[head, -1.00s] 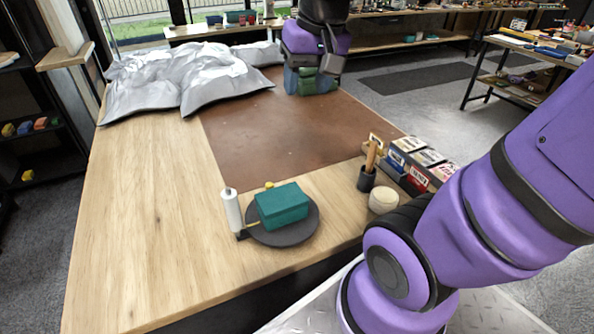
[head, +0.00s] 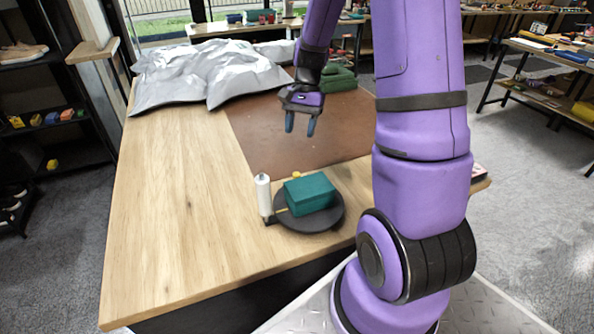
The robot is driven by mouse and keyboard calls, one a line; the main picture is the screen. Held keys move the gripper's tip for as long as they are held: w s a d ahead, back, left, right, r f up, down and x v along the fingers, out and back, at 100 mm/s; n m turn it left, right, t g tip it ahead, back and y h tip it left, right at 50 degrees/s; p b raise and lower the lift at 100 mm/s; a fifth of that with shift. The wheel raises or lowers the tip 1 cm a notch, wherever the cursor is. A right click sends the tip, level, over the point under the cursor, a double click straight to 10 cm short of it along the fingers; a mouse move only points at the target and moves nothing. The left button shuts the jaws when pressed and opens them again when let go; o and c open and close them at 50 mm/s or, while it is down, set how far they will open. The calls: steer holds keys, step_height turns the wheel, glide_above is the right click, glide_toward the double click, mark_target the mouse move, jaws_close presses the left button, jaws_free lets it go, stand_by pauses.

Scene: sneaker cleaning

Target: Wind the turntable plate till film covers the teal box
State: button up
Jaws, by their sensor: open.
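The teal box (head: 309,194) sits on the dark round turntable plate (head: 325,222) near the front edge of the table. A white film roll (head: 263,194) stands upright at the plate's left side, with a thin yellowish strip between it and the box. A small yellow knob (head: 296,175) shows just behind the box. The visible faces of the box look teal; I cannot tell whether clear film lies on them. My gripper (head: 300,124) is open and empty, fingers pointing down, above the brown mat and beyond the turntable.
The brown mat (head: 270,136) covers the table's middle. Crumpled silver sheeting (head: 205,75) lies at the back left, and a green object (head: 338,78) at the back. The wooden tabletop (head: 180,205) left of the turntable is clear. My arm hides the table's right side.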

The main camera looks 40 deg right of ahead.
mark_target(297, 174)
steer(key=shift+m, duration=0.4)
steer(key=x, duration=0.4)
steer(key=d+x, duration=0.1)
steer(key=x, duration=0.7)
steer(key=shift+d+f, duration=0.2)
steer(key=shift+f, duration=0.4)
steer(key=shift+c, duration=0.2)
jaws_close()
